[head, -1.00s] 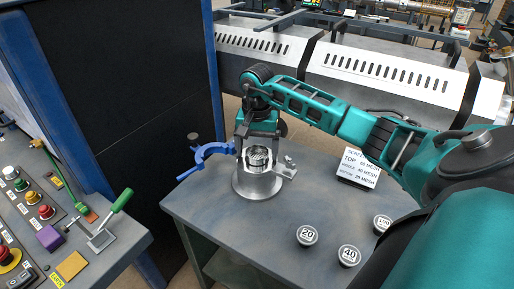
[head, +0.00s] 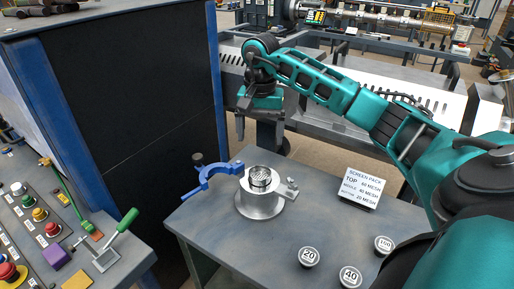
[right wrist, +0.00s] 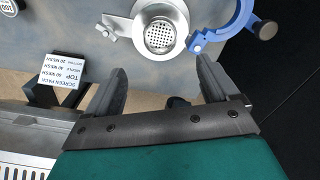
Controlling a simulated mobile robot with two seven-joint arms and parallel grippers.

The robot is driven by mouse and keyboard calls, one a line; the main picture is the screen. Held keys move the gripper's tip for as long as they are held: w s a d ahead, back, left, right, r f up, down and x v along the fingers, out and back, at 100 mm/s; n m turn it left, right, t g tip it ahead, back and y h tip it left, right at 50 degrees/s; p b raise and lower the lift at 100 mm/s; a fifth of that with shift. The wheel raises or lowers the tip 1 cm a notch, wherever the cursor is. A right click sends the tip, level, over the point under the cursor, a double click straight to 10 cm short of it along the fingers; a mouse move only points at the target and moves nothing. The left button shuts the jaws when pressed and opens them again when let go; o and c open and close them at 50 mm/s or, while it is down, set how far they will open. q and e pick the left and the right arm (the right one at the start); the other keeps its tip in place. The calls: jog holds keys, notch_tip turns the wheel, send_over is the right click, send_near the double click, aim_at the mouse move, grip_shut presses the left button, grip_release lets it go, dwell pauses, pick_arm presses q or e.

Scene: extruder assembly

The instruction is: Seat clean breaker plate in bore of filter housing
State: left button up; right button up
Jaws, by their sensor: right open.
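The filter housing (head: 258,205) is a silver cylinder standing upright on the grey table; it also shows in the right wrist view (right wrist: 177,12). The breaker plate (head: 261,175), a round metal disc with many holes, sits in the bore at its top. The right wrist view looks down on the plate (right wrist: 159,36), with the bore's rim around it. I cannot tell how deep it sits. My right gripper (head: 262,143) is open and empty, raised above and behind the housing, apart from it. Its two fingers (right wrist: 162,70) are spread in the wrist view. My left gripper is not in view.
A blue clamp (head: 212,175) is at the housing's left and a small metal bracket (head: 289,188) at its right. A screen pack sign (head: 363,187) and screens marked 20 (head: 309,257), 40 (head: 349,277) and 100 (head: 384,245) are on the table. The front middle is clear.

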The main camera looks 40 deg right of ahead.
jog(key=a+f+m+y, duration=0.1)
jog(key=a+f+y, duration=0.25)
jog(key=a, duration=0.55)
jog(key=a+f+m+y, duration=0.2)
jog(key=a+y, duration=0.2)
jog(key=a, duration=0.5)
jog(key=s+a+r+m+t+y, duration=0.2)
jog(key=a+m+t+y, duration=0.3)
jog(key=a+m, duration=0.3)
jog(key=s+a+r+m+t+y, duration=0.1)
jog(key=a+r+m+t+y, duration=0.35)
jog(key=m, duration=0.65)
jog(key=s+d+f+m+t+h, duration=0.1)
jog(key=d+f+m+t+h, duration=0.15)
jog(key=f+m+h, duration=0.7)
jog(key=s+d+f+m+t+h, duration=0.15)
jog(key=m+t, duration=0.25)
jog(key=m, duration=1.3)
jog(key=s+d+f+m+g+h, duration=0.1)
jog(key=s+f+m+g+h, duration=0.2)
jog(key=s+f+m, duration=0.6)
jog(key=shift+d+f+m+g, duration=0.25)
jog(key=shift+f+m+g, duration=0.6)
jog(key=shift+g, duration=0.25)
